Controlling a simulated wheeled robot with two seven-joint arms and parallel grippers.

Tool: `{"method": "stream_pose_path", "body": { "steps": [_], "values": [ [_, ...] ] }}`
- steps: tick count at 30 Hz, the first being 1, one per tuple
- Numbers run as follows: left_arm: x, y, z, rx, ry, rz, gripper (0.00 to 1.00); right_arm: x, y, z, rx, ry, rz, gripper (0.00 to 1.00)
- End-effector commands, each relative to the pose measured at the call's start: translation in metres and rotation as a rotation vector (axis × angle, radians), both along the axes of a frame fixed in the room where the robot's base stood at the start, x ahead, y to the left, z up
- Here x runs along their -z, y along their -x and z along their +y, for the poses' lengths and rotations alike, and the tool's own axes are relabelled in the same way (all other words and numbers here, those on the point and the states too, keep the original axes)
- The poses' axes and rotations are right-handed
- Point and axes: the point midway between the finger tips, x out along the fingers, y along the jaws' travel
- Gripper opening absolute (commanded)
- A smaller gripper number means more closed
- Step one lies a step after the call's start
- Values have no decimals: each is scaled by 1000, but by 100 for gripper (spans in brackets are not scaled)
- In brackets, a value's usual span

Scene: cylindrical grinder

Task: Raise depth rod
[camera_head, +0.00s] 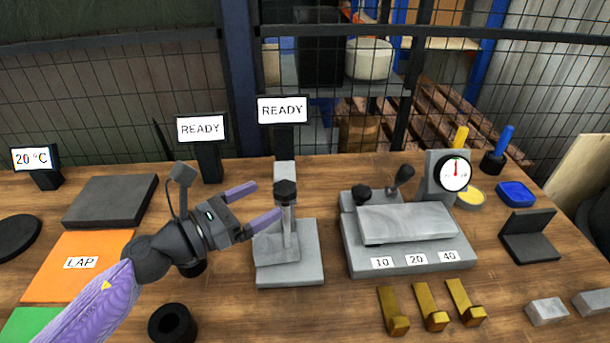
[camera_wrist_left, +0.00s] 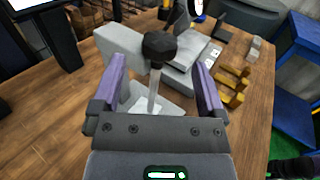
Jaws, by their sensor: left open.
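The depth rod (camera_head: 287,214) is a thin upright metal rod with a dark faceted knob on top, on a grey stand (camera_head: 308,262) in the middle of the table. My left gripper (camera_head: 266,202) is open, its two purple fingers pointing right toward the rod, just left of it. In the left wrist view the dark knob (camera_wrist_left: 160,46) and the rod (camera_wrist_left: 154,90) show between and beyond the open fingers (camera_wrist_left: 160,92). Nothing is between the fingers that I can see held. My right gripper is not in view.
A grey machine block (camera_head: 410,262) labelled 10, 20, 40 with a dial gauge (camera_head: 453,173) stands to the right. Brass pieces (camera_head: 431,307) lie in front of it. Two READY displays (camera_head: 282,110) stand behind. A black ring (camera_head: 172,324) lies near the front edge.

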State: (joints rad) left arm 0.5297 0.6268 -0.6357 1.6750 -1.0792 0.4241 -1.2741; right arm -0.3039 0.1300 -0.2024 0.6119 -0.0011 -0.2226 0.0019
Motion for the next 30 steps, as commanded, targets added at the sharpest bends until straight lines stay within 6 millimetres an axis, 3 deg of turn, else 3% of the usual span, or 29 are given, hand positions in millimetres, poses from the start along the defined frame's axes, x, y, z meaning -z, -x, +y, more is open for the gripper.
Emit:
{"method": "stream_pose_path", "body": {
  "steps": [3, 9, 22, 30],
  "values": [
    [-2, -15, -23, 1, 2, -4, 93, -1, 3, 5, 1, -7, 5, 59],
    [0, -34, -50, 0, 3, -1, 93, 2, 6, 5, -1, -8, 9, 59],
    [0, -41, -61, -1, -1, -1, 93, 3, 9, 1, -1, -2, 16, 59],
    [0, -41, -61, -1, -1, -1, 36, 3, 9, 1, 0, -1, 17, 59]
  ]
}}
